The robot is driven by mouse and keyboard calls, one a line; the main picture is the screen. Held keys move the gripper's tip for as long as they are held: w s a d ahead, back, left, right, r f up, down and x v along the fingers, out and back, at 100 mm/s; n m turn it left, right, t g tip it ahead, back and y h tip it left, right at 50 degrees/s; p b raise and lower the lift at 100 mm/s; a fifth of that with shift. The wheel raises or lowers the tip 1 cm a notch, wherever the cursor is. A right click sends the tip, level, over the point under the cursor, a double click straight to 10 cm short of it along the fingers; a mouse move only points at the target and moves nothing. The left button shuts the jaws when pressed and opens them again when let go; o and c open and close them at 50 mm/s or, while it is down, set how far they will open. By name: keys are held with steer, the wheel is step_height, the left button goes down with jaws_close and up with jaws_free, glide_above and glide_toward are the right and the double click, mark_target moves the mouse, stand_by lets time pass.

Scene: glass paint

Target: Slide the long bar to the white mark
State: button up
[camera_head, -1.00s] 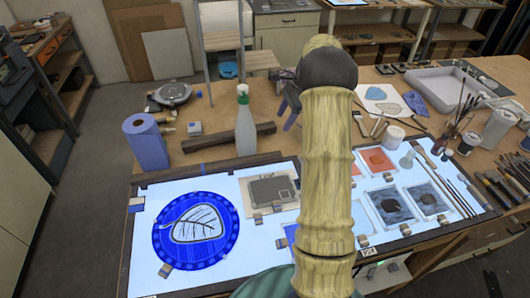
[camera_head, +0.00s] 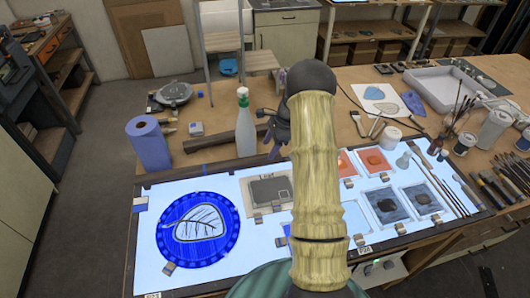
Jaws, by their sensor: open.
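A long dark bar (camera_head: 215,140) lies on the brown table behind the lit panel. The spray bottle stands in front of part of it, and its right end is near my gripper. My gripper (camera_head: 271,142) is open, with its purple-grey fingers pointing down just right of the bottle. I see nothing between the fingers, but my arm hides part of this area. I cannot tell whether the fingers touch the bar. I cannot make out a distinct white mark.
A white spray bottle (camera_head: 245,125) with a green top stands close to my gripper's left. A blue paper roll (camera_head: 149,144) stands left of the bar. The lit panel (camera_head: 257,232) in front holds a blue leaf disc (camera_head: 198,230) and several glass pieces.

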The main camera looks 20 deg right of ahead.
mark_target(264, 157)
steer(key=p+x, duration=0.1)
steer(key=x, duration=0.4)
steer(key=shift+f, duration=0.1)
steer(key=shift+c, duration=0.2)
